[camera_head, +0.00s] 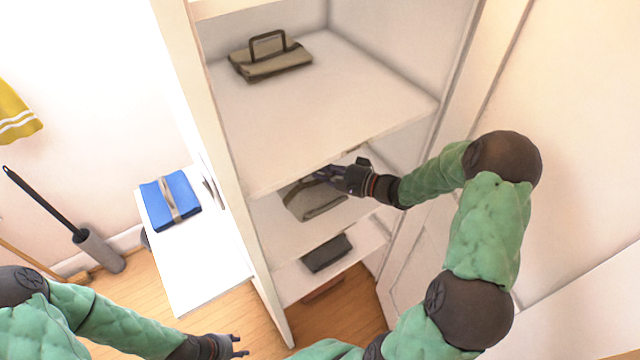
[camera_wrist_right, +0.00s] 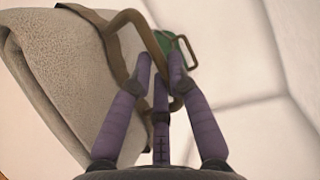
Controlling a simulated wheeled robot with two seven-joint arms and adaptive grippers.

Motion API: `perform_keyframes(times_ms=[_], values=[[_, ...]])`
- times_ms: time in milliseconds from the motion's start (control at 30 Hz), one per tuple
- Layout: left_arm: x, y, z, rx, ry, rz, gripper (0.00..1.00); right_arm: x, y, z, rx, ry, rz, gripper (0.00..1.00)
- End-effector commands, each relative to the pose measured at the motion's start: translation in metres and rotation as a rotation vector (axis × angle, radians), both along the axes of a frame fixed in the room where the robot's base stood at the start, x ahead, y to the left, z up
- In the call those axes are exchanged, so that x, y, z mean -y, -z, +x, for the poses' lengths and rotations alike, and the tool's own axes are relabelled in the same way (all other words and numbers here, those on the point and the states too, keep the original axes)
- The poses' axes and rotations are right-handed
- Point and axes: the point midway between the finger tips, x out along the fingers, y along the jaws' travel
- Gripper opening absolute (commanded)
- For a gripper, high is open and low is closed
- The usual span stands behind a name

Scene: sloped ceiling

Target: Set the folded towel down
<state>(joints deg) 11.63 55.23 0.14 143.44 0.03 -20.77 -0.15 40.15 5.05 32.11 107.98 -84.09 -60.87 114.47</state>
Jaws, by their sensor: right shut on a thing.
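A beige folded towel (camera_head: 318,203) with a brown strap and handle is at the middle shelf (camera_head: 268,230) of the cabinet. My right gripper (camera_head: 325,174) is shut on the handle of this towel, under the upper shelf's front edge. The right wrist view shows the fingers (camera_wrist_right: 163,70) around the strap handle (camera_wrist_right: 150,38), with the towel (camera_wrist_right: 60,75) tilted on the left. I cannot tell whether the towel touches the shelf. My left gripper (camera_head: 232,347) is low at the bottom of the head view, away from the cabinet; its opening is unclear.
Another strapped beige towel (camera_head: 270,62) lies on the upper shelf (camera_head: 330,105). A dark folded item (camera_head: 327,253) lies on a lower shelf. A blue strapped towel (camera_head: 168,205) lies on a white side surface (camera_head: 205,270). A green thing (camera_wrist_right: 172,45) shows behind the handle.

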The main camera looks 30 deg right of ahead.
Motion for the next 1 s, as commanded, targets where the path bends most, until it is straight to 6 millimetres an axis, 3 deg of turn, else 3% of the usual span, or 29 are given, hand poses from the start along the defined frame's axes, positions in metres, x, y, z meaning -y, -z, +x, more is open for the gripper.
perform_keyframes(times_ms=[167, 400, 800, 833, 867, 900, 1000], values=[[0.0, 0.008, 0.0, 0.0, 0.0, 0.0, 0.4, 0.0, 0.015, 0.0, 0.002, 0.0, 0.001, 0.0], [0.0, 0.024, 0.0, 0.0, 0.0, 0.0, 0.4, 0.0, 0.051, 0.0, 0.002, 0.001, 0.001, 0.0], [0.0, 0.022, 0.0, 0.001, 0.0, 0.0, 0.4, 0.0, 0.054, 0.0, 0.002, 0.001, 0.0, 0.0], [0.0, 0.022, 0.0, 0.001, 0.0, 0.0, 0.4, 0.0, 0.054, 0.0, 0.001, 0.001, -0.001, 0.27], [0.0, 0.022, 0.0, 0.001, 0.0, 0.0, 0.4, 0.0, 0.054, 0.0, 0.001, 0.001, -0.001, 0.35], [0.0, 0.022, 0.0, 0.001, 0.0, 0.0, 0.4, 0.0, 0.054, 0.0, 0.001, 0.001, -0.001, 0.42], [0.0, 0.022, 0.0, 0.001, 0.0, 0.0, 0.4, 0.0, 0.054, 0.0, 0.001, 0.001, -0.001, 0.42]])
